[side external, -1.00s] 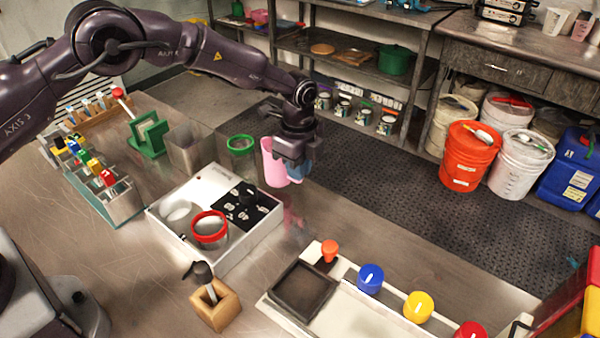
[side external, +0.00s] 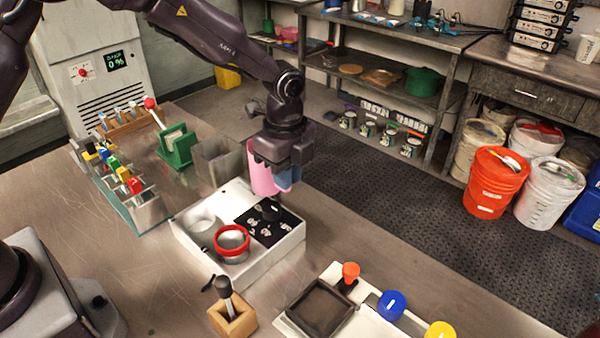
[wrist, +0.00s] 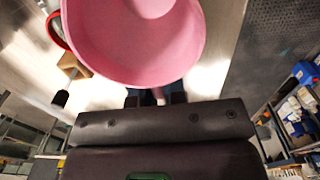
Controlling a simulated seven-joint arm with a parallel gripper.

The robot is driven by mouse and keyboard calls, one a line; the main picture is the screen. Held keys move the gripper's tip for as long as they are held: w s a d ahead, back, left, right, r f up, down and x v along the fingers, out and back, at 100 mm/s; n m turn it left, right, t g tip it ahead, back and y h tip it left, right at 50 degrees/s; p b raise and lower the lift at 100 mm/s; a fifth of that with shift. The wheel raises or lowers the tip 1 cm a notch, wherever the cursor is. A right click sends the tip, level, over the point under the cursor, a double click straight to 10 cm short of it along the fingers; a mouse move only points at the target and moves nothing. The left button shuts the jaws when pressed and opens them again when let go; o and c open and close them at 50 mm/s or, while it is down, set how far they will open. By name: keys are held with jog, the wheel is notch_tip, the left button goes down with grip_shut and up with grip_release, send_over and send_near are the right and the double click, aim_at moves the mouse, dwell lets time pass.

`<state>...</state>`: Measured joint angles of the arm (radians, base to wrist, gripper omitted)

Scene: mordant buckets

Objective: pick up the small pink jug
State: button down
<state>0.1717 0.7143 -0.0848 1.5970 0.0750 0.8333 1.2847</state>
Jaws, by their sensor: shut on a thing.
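The small pink jug (side external: 262,172) is held by my gripper (side external: 283,170) at the far edge of the white tray in the side view. In the wrist view the jug (wrist: 135,55) fills the upper middle, its rounded outline facing the camera. My gripper (wrist: 155,97) is shut on its near side, and the contact itself is mostly hidden. A blue piece shows beside the jug under the gripper; I cannot tell what it is. The jug's base appears clear of the bench, but its exact height is hard to judge.
The white tray (side external: 218,272) holds a red-rimmed can (side external: 232,240) and a black panel. A wooden block (side external: 233,318), green holder (side external: 177,147) and rack of coloured-top vials (side external: 150,215) stand around it. Colored knobs line the front right.

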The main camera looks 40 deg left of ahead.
jog(key=shift+s+a+r, duration=0.2)
jog(key=shift+s+r, duration=0.2)
jog(key=shift+s, duration=0.4)
jog(key=shift+s+a+r, duration=0.15)
jog(key=shift+s+r, duration=0.2)
jog(key=shift+s, duration=0.5)
jog(key=shift+s+a+r, duration=0.2)
jog(key=shift+s+r, duration=0.2)
jog(key=shift+s, duration=0.4)
jog(key=shift+s, duration=0.1)
jog(key=shift+a, duration=0.1)
jog(key=w+a+f+m, duration=0.1)
jog(key=w+a+m, duration=0.3)
jog(key=a+m, duration=0.5)
jog(key=w+a+f+m, duration=0.1)
jog(key=w+a+m, duration=0.3)
jog(key=a+m, duration=0.5)
jog(key=shift+w+a+f, duration=0.2)
jog(key=shift+w+a, duration=0.1)
jog(key=shift+r+y, duration=0.1)
jog(key=shift+y, duration=0.3)
jog(key=shift+f+y, duration=0.25)
jog(key=shift+y, duration=0.85)
